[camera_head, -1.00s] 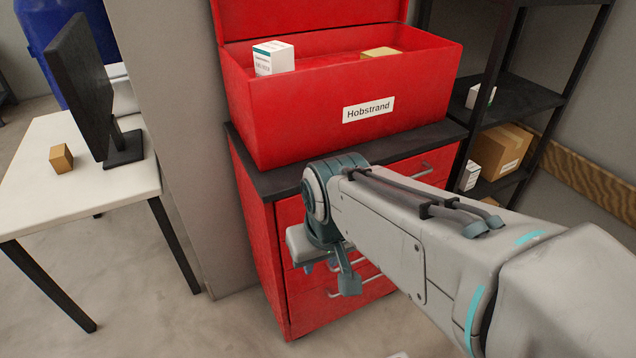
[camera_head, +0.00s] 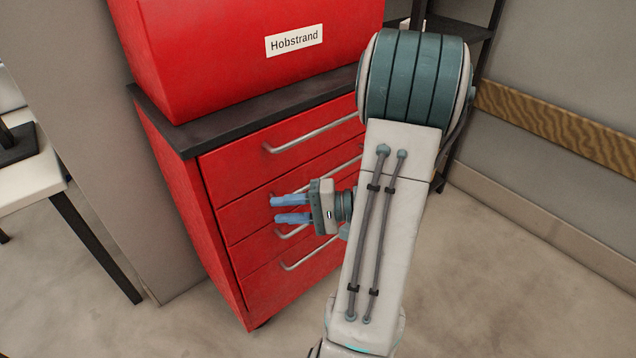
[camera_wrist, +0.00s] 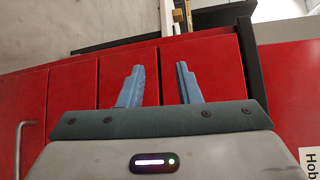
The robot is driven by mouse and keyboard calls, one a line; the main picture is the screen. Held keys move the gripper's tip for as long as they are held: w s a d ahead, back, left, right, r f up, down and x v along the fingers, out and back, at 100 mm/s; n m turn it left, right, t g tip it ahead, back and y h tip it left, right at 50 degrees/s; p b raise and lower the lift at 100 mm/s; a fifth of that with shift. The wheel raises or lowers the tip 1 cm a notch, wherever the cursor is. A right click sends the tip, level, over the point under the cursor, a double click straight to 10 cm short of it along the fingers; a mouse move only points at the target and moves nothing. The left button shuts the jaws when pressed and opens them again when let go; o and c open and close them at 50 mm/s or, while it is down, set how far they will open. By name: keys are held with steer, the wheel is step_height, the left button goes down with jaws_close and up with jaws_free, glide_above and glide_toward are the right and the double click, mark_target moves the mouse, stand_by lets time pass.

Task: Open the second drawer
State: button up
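The red drawer cabinet (camera_head: 182,180) stands in the middle of the head view, with its drawers stacked and all looking shut. The second drawer from the top (camera_head: 242,218) has a grey bar handle (camera_head: 347,164), partly hidden behind my gripper. My gripper (camera_head: 275,210) is in front of the cabinet, pointing left in the head view, its two blue fingers apart with nothing between them. In the wrist view my open gripper (camera_wrist: 159,70) faces the red drawer fronts (camera_wrist: 75,85). Contact with the drawer front cannot be told.
The red toolbox (camera_head: 215,60) with a Hobstrand label sits on the dark cabinet top (camera_head: 250,118). A wall stands close at the cabinet's left, with a white table (camera_head: 30,165) beyond it. A dark shelf is behind my arm; the floor (camera_head: 510,270) at right is clear.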

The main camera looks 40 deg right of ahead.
steer(key=d+f+m+t+h+b, duration=0.35)
steer(key=d+f+t, duration=0.25)
steer(key=d, duration=0.5)
steer(key=m+t+h, duration=0.4)
steer(key=h, duration=0.4)
glide_toward(328, 173)
steer(key=x, duration=1)
steer(key=shift+w+f+b, duration=0.1)
steer(key=shift+f+b, duration=0.25)
steer(key=shift+y, duration=0.25)
jaws_close()
